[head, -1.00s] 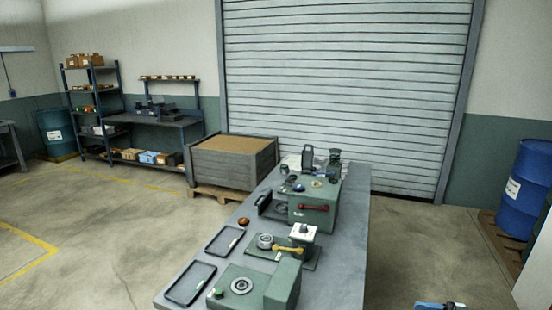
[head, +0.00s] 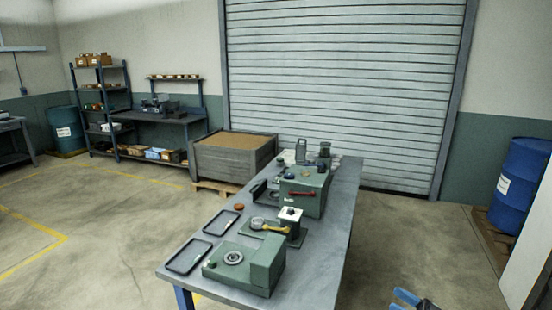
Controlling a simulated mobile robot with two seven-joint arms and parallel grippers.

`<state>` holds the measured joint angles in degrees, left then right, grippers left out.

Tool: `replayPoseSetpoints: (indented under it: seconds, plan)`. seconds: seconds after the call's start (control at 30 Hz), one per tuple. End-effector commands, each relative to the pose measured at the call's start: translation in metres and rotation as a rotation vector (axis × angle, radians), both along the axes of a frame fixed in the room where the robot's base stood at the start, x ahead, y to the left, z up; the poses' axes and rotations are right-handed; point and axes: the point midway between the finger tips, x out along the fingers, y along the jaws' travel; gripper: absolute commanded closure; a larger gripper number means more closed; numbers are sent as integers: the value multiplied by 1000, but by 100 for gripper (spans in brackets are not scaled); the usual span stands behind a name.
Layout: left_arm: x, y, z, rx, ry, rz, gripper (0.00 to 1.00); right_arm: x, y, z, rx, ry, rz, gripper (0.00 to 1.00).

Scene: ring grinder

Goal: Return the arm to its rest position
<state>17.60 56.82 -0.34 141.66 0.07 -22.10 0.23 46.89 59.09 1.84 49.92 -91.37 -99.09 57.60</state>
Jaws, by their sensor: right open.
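My right gripper (head: 413,300) shows only in part at the bottom edge of the head view, right of the bench. Its blue fingers are apart and nothing shows between them. It is clear of the grey workbench (head: 325,262). The left gripper is not in view. On the bench stand a green machine (head: 262,262) with a round ring fixture at the near end, a small fixture with a yellow handle (head: 272,228) in the middle, and a green box with a red handle (head: 304,193) farther back.
Two dark trays (head: 188,257) (head: 221,222) lie along the bench's left edge. A brown round piece (head: 239,207) lies near them. A wooden crate (head: 232,163) stands behind the bench. A blue barrel (head: 520,188) and a pale panel (head: 528,258) are at right. Floor between bench and panel is open.

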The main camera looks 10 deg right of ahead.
Motion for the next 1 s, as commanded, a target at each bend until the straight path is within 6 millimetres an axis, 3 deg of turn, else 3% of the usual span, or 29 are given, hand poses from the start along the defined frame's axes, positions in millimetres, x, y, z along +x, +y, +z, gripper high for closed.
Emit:
replayPoseSetpoints:
  seconds: [0.13,0.2,0.3,0.37,0.5,0.57,0.7,0.83,1.0]
  plan:
    - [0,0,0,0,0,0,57,45,31,-37,156,77,-215,40]
    - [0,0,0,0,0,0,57,60,49,-68,213,174,-334,40]
    - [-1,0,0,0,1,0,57,67,82,-128,250,380,-493,40]
    - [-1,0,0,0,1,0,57,58,105,-167,244,529,-568,40]
    - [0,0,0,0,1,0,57,11,161,-245,174,868,-664,40]
    - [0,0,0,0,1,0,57,-18,184,-272,128,1009,-679,40]
    - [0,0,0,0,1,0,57,-101,237,-316,-1,1319,-667,40]
    - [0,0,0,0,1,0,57,-187,277,-334,-133,1580,-614,40]
    - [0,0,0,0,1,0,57,-277,310,-332,-270,1826,-531,40]
